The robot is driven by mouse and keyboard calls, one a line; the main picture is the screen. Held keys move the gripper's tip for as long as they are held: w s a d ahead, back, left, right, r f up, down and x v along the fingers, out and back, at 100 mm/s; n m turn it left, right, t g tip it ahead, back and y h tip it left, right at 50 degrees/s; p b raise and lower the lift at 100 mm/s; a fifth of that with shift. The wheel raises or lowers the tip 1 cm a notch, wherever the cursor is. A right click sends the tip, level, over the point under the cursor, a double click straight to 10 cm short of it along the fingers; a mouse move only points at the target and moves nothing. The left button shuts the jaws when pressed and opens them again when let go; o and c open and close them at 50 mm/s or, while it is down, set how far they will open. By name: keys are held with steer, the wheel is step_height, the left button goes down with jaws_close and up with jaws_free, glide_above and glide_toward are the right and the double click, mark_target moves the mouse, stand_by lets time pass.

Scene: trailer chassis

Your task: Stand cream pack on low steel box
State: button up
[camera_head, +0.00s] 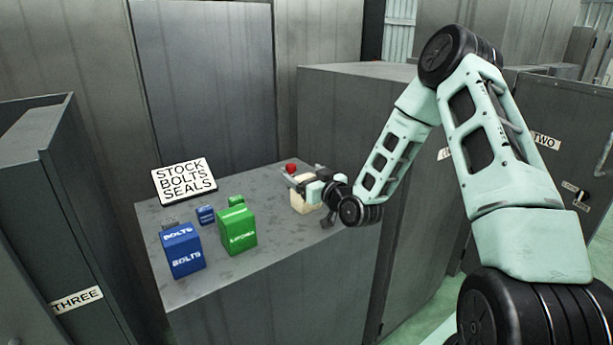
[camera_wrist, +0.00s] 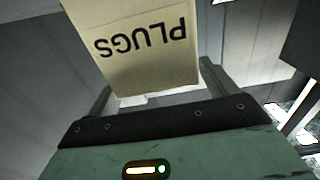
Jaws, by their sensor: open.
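The cream pack (camera_head: 302,200), a box, is at the right end of the low steel box's grey top (camera_head: 275,254). It looks upright there; I cannot tell for certain that its base touches the steel. In the wrist view the cream pack (camera_wrist: 140,50) shows the word PLUGS upside down and fills the space between the fingers. My gripper (camera_head: 303,180) reaches in from the right with its fingers on either side of the pack. The fingers are open, not clamped on it. The pack's right side is partly hidden by my gripper.
A sign (camera_head: 184,180) stands at the back left. A red item (camera_head: 291,168) is behind the cream pack. The front middle is bare.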

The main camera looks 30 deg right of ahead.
steer(key=shift+s+f, duration=0.1)
steer(key=shift+f, duration=0.25)
steer(key=shift+r+p, duration=0.6)
steer(key=shift+p, duration=0.25)
steer(key=s, duration=1.2)
steer(key=a+n+g+y, duration=0.1)
steer(key=a, duration=0.2)
steer(key=w+a+f+n+g+y, duration=0.1)
steer(key=a+g, duration=0.1)
steer(key=a, duration=0.2)
steer(key=a+n+g+y, duration=0.1)
steer(key=a+g, duration=0.1)
steer(key=a, duration=0.2)
steer(key=shift+w+f+n, duration=0.25)
steer(key=shift+w+n, duration=0.05)
steer(key=shift+w, duration=0.1)
steer(key=s+a+n+g, duration=0.2)
steer(key=s+a+g, duration=0.4)
steer(key=a, duration=0.4)
steer(key=s+a+r+g+h, duration=0.1)
steer(key=s+a+r+g, duration=0.1)
steer(key=s, duration=0.5)
steer(key=s+a+r+n+g+h, duration=0.1)
steer(key=s+a+r+g, duration=0.1)
steer(key=s, duration=0.6)
steer(key=s+a+r+g+h, duration=0.1)
steer(key=s+a+g, duration=0.2)
steer(key=s, duration=0.4)
steer(key=shift+s+a+r+n, duration=0.3)
steer(key=shift+s+a+r, duration=0.1)
